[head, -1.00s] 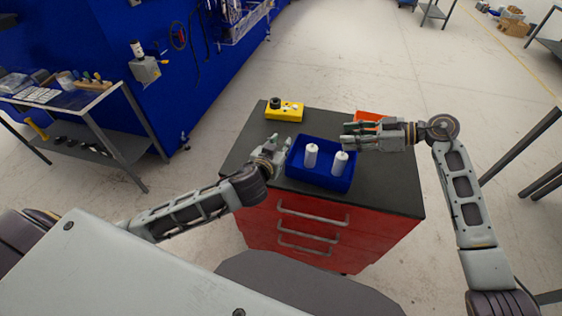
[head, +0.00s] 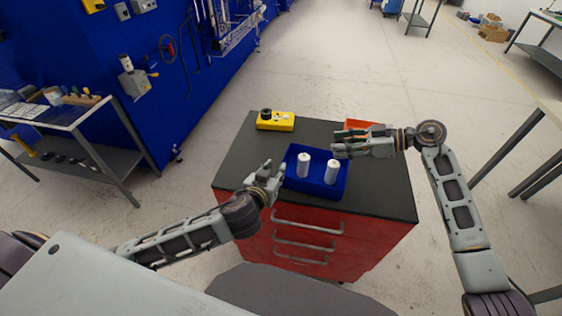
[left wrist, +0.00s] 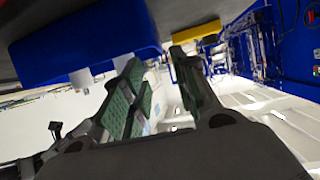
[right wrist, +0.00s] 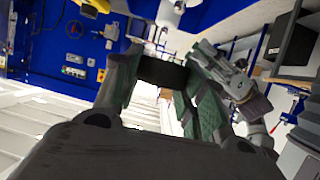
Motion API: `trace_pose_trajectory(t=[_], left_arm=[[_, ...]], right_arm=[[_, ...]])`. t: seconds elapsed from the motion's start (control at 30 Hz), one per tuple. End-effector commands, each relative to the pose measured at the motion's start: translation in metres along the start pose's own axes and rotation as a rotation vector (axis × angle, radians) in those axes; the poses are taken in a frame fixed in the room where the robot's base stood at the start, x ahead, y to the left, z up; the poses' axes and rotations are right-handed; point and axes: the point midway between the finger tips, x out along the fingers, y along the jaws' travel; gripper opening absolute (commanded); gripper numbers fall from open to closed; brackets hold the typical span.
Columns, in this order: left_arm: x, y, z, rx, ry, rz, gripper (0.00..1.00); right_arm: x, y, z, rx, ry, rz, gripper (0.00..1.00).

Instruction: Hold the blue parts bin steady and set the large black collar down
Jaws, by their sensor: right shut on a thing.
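The blue parts bin (head: 318,190) stands on the dark cabinet top, with two white cylinders (head: 303,165) (head: 332,170) upright in it. My left gripper (head: 275,175) is beside the bin's left wall; its fingers are apart and empty in the left wrist view (left wrist: 160,85), where the bin (left wrist: 85,45) is at upper left. I cannot tell whether it touches the bin. My right gripper (head: 345,140) is above the bin's back right corner. In the right wrist view it is shut on a large black collar (right wrist: 162,73); in the head view its fingers mostly hide the collar.
A yellow block (head: 276,122) with a dark round part on top stands at the cabinet's back left. An orange container (head: 360,124) is partly hidden behind my right gripper. The red drawer cabinet's dark top (head: 240,150) is bare at left and at right front.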

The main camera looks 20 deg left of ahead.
Motion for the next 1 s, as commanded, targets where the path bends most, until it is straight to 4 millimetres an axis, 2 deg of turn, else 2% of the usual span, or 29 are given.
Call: trace_pose_trajectory(t=[1.0], left_arm=[[0.08,0.0,-0.001,0.0,0.001,-0.001,0.29]], right_arm=[[0.0,0.0,0.0,0.0,0.0,0.0,0.18]])
